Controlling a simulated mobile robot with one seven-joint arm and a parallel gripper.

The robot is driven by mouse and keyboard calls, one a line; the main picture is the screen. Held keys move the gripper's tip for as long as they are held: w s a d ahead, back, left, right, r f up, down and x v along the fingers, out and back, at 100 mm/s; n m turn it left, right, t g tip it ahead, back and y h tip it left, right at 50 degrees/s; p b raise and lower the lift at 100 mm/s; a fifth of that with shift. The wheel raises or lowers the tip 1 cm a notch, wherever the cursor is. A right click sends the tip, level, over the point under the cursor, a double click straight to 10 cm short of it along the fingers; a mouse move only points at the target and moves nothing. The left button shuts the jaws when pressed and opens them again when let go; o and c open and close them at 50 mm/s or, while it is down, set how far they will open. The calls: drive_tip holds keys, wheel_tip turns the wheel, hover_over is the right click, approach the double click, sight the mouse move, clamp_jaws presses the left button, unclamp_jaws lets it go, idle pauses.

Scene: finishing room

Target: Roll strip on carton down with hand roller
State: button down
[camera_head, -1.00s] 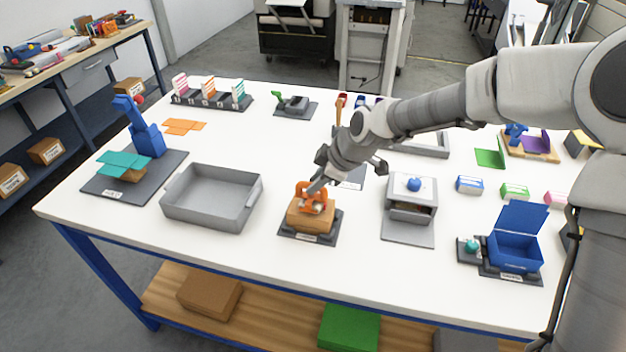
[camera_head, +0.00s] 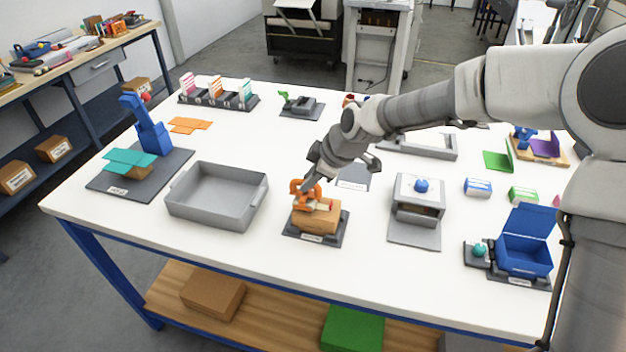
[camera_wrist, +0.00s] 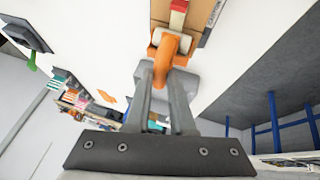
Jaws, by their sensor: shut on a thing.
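A brown carton (camera_head: 317,221) sits on a dark base plate (camera_head: 299,236) near the front middle of the white table. An orange hand roller (camera_head: 299,188) is at the carton's left top edge. My gripper (camera_head: 309,187) is shut on the roller's orange handle, which also shows between the fingers (camera_wrist: 168,73) in the wrist view. A pale strip with a red end (camera_wrist: 179,9) lies on the carton top, ahead of the roller in the wrist view. The roller's contact with the strip is hidden by the handle and fingers.
A grey tray (camera_head: 217,198) stands to the left of the carton. A grey box with a blue knob (camera_head: 417,200) stands to the right. A blue open box (camera_head: 524,253) is farther right. White table top lies bare between them.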

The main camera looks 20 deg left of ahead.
drive_tip(key=shift+s+a+f, duration=0.1)
drive_tip(key=shift+a, duration=0.35)
drive_tip(key=shift+r+p, duration=2.4)
drive_tip(key=shift+r, duration=1.25)
drive_tip(key=shift+f, duration=0.1)
